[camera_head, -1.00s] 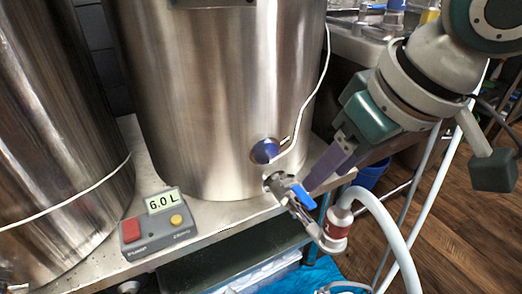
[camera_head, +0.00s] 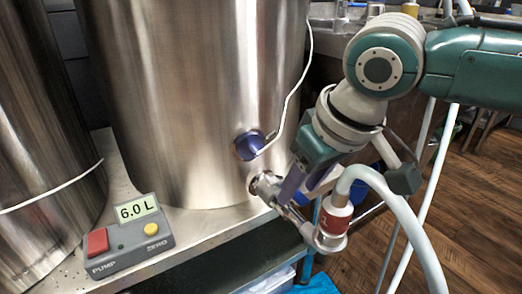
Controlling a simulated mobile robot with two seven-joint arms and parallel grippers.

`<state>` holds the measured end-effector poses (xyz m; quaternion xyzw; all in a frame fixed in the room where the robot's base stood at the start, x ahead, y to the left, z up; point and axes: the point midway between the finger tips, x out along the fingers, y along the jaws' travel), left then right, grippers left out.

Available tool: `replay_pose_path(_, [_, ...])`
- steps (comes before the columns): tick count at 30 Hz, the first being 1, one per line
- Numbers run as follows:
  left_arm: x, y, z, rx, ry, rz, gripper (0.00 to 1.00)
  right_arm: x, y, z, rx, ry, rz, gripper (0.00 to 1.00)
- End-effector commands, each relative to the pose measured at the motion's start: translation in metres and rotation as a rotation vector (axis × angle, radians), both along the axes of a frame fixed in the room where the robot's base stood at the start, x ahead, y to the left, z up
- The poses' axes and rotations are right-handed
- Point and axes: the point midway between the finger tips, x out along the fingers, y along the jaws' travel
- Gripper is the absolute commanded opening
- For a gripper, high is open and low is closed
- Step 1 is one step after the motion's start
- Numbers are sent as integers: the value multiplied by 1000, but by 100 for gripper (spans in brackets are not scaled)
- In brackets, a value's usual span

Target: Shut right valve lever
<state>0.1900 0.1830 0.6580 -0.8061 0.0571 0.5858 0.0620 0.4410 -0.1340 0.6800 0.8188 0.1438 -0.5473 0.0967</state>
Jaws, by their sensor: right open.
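The right valve (camera_head: 265,186) sticks out low on the front of the large steel kettle (camera_head: 195,100). Its blue lever (camera_head: 302,198) is largely hidden behind my right gripper, and only a bit of blue shows beside the fingers. My right gripper (camera_head: 291,186) comes in from the right, open, with its purple fingers pointing down at the valve body. I cannot tell whether the fingers touch the lever. My left gripper is out of view.
A white hose (camera_head: 400,210) with a red-banded coupling (camera_head: 335,217) hangs from the valve outlet, close to my right gripper. A pump box (camera_head: 130,237) reading 6.0 L stands on the steel bench. A blue-capped fitting (camera_head: 249,145) sits above the valve. Another steel vessel (camera_head: 45,140) stands left.

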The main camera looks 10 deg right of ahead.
Motion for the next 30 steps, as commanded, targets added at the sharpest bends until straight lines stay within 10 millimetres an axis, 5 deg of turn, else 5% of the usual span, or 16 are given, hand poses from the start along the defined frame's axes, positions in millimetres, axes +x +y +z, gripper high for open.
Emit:
replay_pose_path(5, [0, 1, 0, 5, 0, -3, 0, 0, 0, 1, 0, 0, 1, 51])
replay_pose_path(19, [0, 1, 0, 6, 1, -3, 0, 0, 0, 1, 0, 0, 0, 0])
replay_pose_path(30, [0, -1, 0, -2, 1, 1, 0, 0, 0, 1, 0, 0, 1, 0])
